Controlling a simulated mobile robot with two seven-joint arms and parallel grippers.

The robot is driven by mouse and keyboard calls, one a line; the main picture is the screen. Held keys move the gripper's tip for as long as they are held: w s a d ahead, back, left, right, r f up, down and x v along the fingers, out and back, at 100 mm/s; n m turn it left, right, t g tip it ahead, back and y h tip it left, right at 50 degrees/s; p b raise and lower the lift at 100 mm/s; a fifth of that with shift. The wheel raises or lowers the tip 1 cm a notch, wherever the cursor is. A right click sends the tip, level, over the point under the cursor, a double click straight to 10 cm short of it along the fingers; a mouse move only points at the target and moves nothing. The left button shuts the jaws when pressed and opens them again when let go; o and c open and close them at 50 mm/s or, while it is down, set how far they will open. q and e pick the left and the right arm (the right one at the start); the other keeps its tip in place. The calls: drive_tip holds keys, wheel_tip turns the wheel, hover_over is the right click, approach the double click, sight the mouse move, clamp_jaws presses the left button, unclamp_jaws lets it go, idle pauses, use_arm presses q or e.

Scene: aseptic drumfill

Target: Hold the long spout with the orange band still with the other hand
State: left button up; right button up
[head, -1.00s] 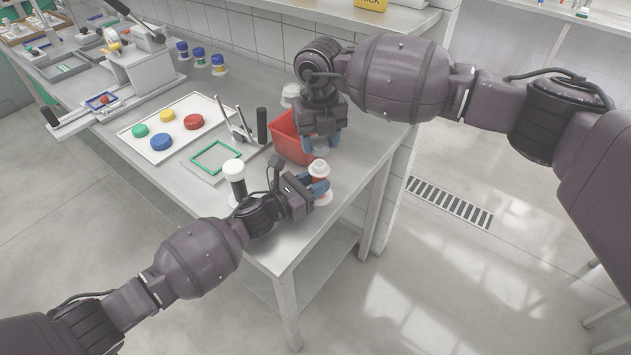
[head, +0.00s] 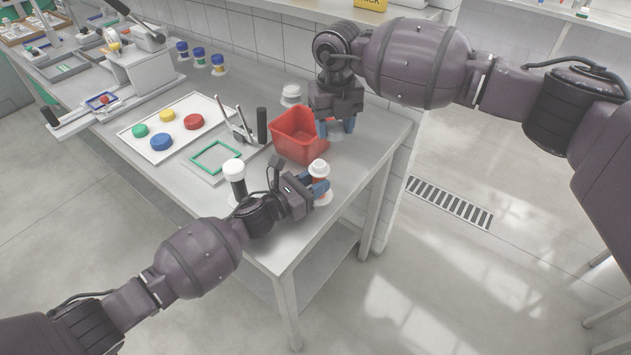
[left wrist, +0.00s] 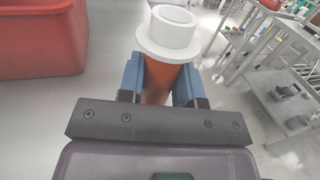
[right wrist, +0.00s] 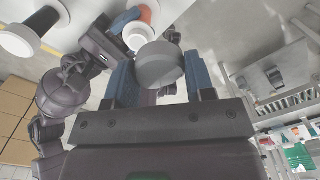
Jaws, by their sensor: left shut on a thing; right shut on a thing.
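The long spout (head: 319,168) stands upright near the table's right front edge, with a white collared top and an orange band. My left gripper (head: 318,187) is shut around it at the band. In the left wrist view the spout's white top (left wrist: 170,32) rises above the blue fingers, with orange between them. My right gripper (head: 338,128) is shut on a grey round cap (right wrist: 160,65), held above the table beside the red bin and apart from the spout. The cap is mostly hidden in the head view. The right wrist view also shows the spout (right wrist: 138,30).
The red bin (head: 298,140) stands behind the spout. A dark post with a white top (head: 234,170) stands left of my left gripper. A green frame (head: 215,157) and a white tray (head: 150,150) with several coloured caps lie farther left. The table's right edge is close.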

use_arm(q)
drive_tip(key=shift+s+a+f, duration=0.1)
drive_tip(key=shift+f, duration=0.2)
use_arm(e)
drive_tip(key=shift+w+d+r, duration=0.5)
drive_tip(key=shift+w+d, duration=0.15)
drive_tip(key=shift+d, duration=0.2)
drive_tip(key=shift+w+d+r, duration=0.5)
drive_tip(key=shift+w+d, duration=0.15)
drive_tip(key=shift+d, duration=0.15)
